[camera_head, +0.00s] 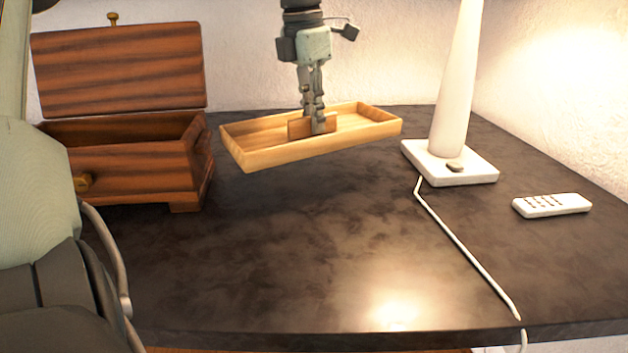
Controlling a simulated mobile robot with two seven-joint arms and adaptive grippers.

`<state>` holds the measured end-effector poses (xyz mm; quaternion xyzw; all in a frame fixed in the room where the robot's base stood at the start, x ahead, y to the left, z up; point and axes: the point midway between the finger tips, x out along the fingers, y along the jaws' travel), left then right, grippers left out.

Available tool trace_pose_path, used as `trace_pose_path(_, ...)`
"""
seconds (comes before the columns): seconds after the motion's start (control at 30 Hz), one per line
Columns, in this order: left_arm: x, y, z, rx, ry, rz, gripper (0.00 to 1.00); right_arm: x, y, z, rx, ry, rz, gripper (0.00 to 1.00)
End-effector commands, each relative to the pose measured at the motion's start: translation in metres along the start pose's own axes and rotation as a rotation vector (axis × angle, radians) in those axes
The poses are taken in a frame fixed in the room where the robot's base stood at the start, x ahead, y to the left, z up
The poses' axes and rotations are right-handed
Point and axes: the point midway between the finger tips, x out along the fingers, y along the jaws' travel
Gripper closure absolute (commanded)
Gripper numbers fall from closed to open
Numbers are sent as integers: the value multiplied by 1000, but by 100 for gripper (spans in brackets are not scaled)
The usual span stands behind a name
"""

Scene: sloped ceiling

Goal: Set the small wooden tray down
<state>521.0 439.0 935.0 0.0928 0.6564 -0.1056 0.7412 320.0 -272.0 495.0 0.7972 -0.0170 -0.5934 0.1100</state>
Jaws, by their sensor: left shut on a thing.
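The small wooden tray (270,151) is light-coloured, long and shallow, with a darker upright wooden piece (299,128) in its middle. My left gripper (318,123) points down from above and is shut on this middle piece. The tray is over the back of the dark tabletop (300,240), between the wooden box and the lamp. It looks slightly askew in the picture, with its left end lower. I cannot tell for sure how much gap there is below it. The tray's inside looks empty where it shows. My right gripper is not in view.
An open striped wooden box (130,160) with a raised lid stands on the left. A white lamp (450,165) stands to the right of the tray, its cord (465,250) running to the front edge. A white remote (552,205) lies at the right. The middle front is clear.

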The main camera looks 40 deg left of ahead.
Motion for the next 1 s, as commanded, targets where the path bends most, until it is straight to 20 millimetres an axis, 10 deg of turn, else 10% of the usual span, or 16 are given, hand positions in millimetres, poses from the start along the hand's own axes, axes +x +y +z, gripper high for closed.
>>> trace_pose_path(0.6,87,0,-12,-1,2,-2,100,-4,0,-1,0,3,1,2)
trace_pose_path(0.97,93,0,-12,-1,-1,0,100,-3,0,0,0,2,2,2)
trace_pose_path(1.0,93,0,-12,-2,0,0,85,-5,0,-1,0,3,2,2)
